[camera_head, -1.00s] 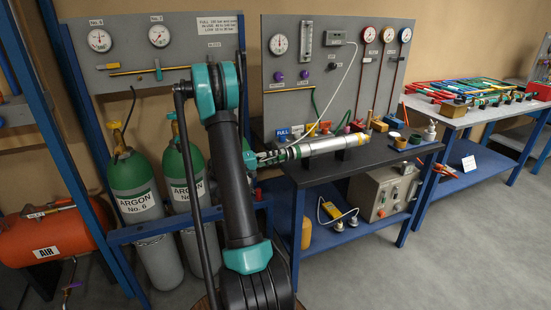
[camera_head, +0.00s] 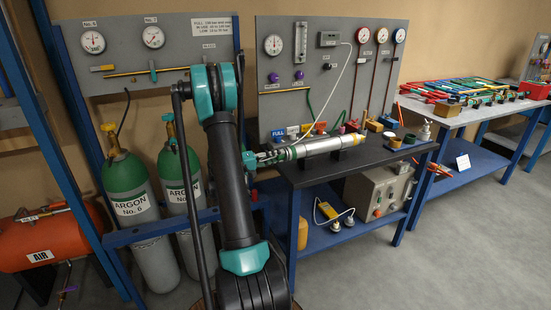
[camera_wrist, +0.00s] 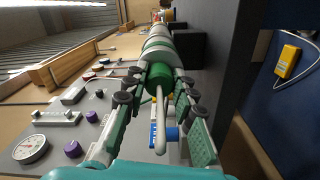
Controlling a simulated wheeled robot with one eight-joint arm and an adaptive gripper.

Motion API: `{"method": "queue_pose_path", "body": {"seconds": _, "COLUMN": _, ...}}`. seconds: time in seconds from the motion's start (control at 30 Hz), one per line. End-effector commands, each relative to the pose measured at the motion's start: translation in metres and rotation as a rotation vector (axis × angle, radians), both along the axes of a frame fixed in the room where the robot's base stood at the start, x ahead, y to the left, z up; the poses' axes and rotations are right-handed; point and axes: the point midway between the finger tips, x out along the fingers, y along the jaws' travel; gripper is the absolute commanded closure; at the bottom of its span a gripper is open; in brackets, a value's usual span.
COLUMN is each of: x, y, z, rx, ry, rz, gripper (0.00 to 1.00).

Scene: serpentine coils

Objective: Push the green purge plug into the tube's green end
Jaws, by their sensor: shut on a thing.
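The silver tube (camera_head: 322,146) lies on dark supports on the black bench, its green end (camera_head: 284,154) facing my gripper (camera_head: 265,157). In the wrist view the tube (camera_wrist: 160,46) runs straight away from my gripper (camera_wrist: 161,80). The fingers are closed on either side of the round green purge plug (camera_wrist: 159,76), which sits in line with the tube. A pale rod-like piece (camera_wrist: 160,120) extends from the plug toward the wrist camera. Plug and green end overlap in view, so I cannot tell how deep the plug sits.
A gauge panel (camera_head: 285,100) stands behind the bench. Green argon cylinders (camera_head: 130,180) stand at left. A white hose (camera_head: 343,80) hangs down toward the tube. Small parts lie at the bench's right (camera_head: 395,140). A yellow handheld device (camera_wrist: 287,58) is below.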

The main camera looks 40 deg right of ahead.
Motion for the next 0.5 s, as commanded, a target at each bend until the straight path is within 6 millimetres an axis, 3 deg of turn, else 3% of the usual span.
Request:
{"method": "queue_pose_path", "body": {"seconds": 0.4, "x": -0.0011, "y": -0.0058, "z": 0.0003, "rx": -0.001, "ry": 0.0, "rz": 0.001, "gripper": 1.0}}
{"method": "queue_pose_path", "body": {"seconds": 0.43, "x": -0.0011, "y": -0.0059, "z": 0.0004, "rx": -0.001, "ry": 0.0, "rz": 0.001, "gripper": 0.73}}
{"method": "queue_pose_path", "body": {"seconds": 0.5, "x": -0.001, "y": -0.0058, "z": 0.0004, "rx": -0.001, "ry": 0.0, "rz": 0.001, "gripper": 0.64}}
